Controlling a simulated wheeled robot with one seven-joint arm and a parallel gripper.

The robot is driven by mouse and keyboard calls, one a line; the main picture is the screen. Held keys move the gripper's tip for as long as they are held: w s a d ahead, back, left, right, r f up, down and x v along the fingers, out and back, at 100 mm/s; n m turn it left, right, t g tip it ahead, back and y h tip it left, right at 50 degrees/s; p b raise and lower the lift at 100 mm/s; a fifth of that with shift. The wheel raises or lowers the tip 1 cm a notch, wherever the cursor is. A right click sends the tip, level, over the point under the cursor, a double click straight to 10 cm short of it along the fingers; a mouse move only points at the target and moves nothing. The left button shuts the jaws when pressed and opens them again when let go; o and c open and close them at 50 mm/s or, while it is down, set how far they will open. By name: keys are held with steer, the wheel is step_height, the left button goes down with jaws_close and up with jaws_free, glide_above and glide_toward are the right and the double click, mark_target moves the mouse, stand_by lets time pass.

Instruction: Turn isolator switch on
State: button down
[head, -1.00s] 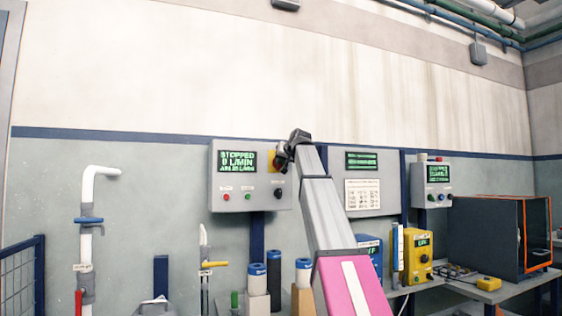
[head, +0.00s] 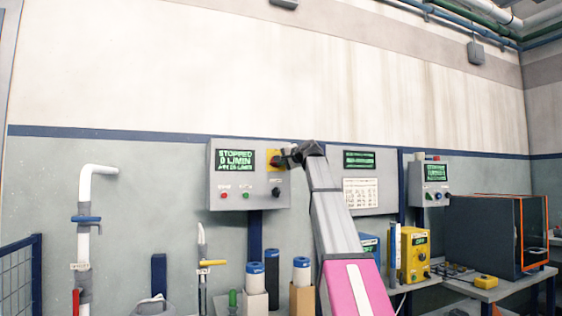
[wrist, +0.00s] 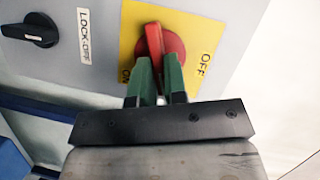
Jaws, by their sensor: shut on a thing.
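The isolator switch is a red rotary handle (wrist: 154,40) on a yellow plate (wrist: 196,33) in the wrist view. A label reading OFF is at the plate's right, and a partly hidden label is at its lower left. The handle stands roughly upright in that view, between the labels. The green fingers of my gripper (wrist: 158,75) are shut on the handle. In the head view the yellow plate (head: 272,155) is at the upper right of the grey control panel (head: 229,187). My gripper (head: 280,158) reaches it from the right and hides the handle.
The panel's display (head: 237,161) reads STOPPED, 0 L/MIN. A black knob (wrist: 30,30) marked LOCK-OFF sits beside the plate in the wrist view. A second panel (head: 374,198) is just right of my arm. Blue-topped cylinders (head: 272,262) stand below.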

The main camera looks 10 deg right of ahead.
steer(key=shift+f+m+t+y, duration=0.15)
steer(key=shift+m+t+y, duration=0.15)
steer(key=shift+m, duration=0.6)
steer(key=shift+f+m+t+y, duration=0.15)
steer(key=shift+m+y, duration=0.25)
steer(key=shift+m, duration=0.5)
steer(key=c, duration=1.2)
jaws_free()
steer(key=shift+o, duration=0.2)
steer(key=shift+d, duration=0.1)
steer(key=v, duration=1)
steer(key=shift+s+d, duration=0.15)
steer(key=shift+s, duration=0.2)
steer(key=shift+s, duration=0.1)
